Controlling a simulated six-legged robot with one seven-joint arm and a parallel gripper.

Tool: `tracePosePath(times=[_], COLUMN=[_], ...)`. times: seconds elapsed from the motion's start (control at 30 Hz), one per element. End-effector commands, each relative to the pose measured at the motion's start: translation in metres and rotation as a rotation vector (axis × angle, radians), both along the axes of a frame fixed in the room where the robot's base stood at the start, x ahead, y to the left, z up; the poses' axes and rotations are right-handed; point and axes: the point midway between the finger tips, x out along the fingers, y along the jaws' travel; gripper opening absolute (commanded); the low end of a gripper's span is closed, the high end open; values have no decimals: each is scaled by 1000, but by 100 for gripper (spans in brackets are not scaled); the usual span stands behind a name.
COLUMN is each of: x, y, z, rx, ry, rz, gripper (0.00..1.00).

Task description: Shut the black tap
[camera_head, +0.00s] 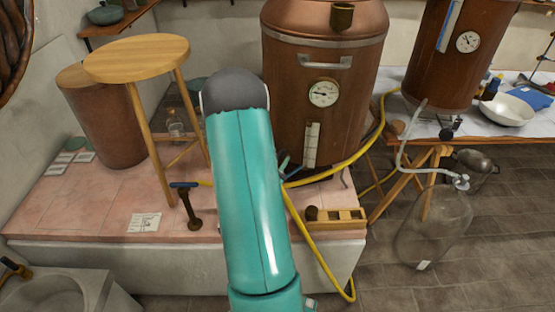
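My teal arm with a dark grey joint rises through the middle of the view. My gripper is not visible. A small dark fitting (287,166) shows low on the large copper vessel (350,110), beside my arm and close to a yellow hose; my arm partly hides it. Another small black fitting (447,134) sits under the right copper vessel (452,50). I cannot tell for sure which one is the black tap, nor whether either is open or shut.
A wooden stool (137,57) and a dark T-shaped piece (190,205) stand on the pink tiled platform (90,212). The yellow hose (330,173) loops to the floor. A glass carboy (435,228) stands at right. Open floor (500,260) lies beyond it.

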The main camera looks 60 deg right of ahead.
Motion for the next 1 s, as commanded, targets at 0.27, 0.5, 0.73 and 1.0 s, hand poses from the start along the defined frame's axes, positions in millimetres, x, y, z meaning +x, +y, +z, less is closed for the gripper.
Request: tracePosePath(times=[0.27,0.5,0.73,1.0], x=[1,1,-1,-5], y=[0,1,1,0], z=[0,0,0,0], rx=[0,-1,0,1], ry=[-1,-2,-1,0], rz=[1,14,91,285], gripper=[0,0,0,0])
